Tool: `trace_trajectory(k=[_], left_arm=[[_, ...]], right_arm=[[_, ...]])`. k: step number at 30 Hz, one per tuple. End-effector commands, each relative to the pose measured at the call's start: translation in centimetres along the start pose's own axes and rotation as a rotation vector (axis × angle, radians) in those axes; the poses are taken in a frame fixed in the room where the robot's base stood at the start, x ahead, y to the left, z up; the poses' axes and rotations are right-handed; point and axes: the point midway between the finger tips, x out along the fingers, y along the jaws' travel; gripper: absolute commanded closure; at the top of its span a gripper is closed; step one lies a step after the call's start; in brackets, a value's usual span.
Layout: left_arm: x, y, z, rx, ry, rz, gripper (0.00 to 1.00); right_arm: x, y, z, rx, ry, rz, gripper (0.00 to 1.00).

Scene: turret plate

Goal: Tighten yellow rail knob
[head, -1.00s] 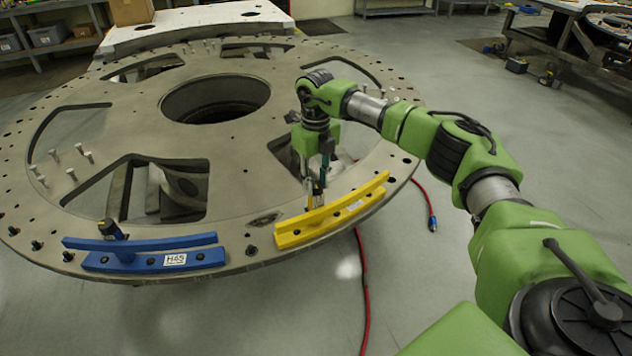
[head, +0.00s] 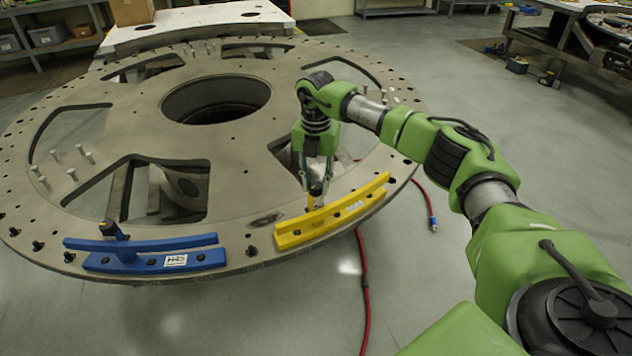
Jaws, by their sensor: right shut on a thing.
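The yellow rail (head: 334,214) lies along the near right rim of the round metal turret plate (head: 140,112). My right gripper (head: 316,191) points down at the inner edge of the yellow rail, near its middle. Its fingers are shut on the rail's knob, which is mostly hidden between the fingertips. The blue rail (head: 150,252) sits on the near left rim, with a dark knob (head: 112,230) standing on its inner side and a white label on its front. My left gripper is not in view.
The plate has large cutouts, a round centre hole (head: 216,98) and several upright pins (head: 84,154). A red hose (head: 363,290) runs along the floor at the right. A workbench (head: 575,40) stands at the far right; shelves with bins (head: 48,34) are at the back left.

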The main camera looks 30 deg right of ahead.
Motion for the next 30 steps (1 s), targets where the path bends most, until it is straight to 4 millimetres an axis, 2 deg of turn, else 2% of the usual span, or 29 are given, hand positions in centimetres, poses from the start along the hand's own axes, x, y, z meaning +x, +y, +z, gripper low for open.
trace_trajectory(k=[12, 30], left_arm=[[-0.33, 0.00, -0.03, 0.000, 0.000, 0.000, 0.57], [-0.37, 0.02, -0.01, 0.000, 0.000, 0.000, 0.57]], right_arm=[[-0.20, 0.03, 0.12, 0.252, -0.003, 0.003, 0.96], [-0.15, -0.02, 0.11, 0.313, -0.002, 0.001, 0.96]])
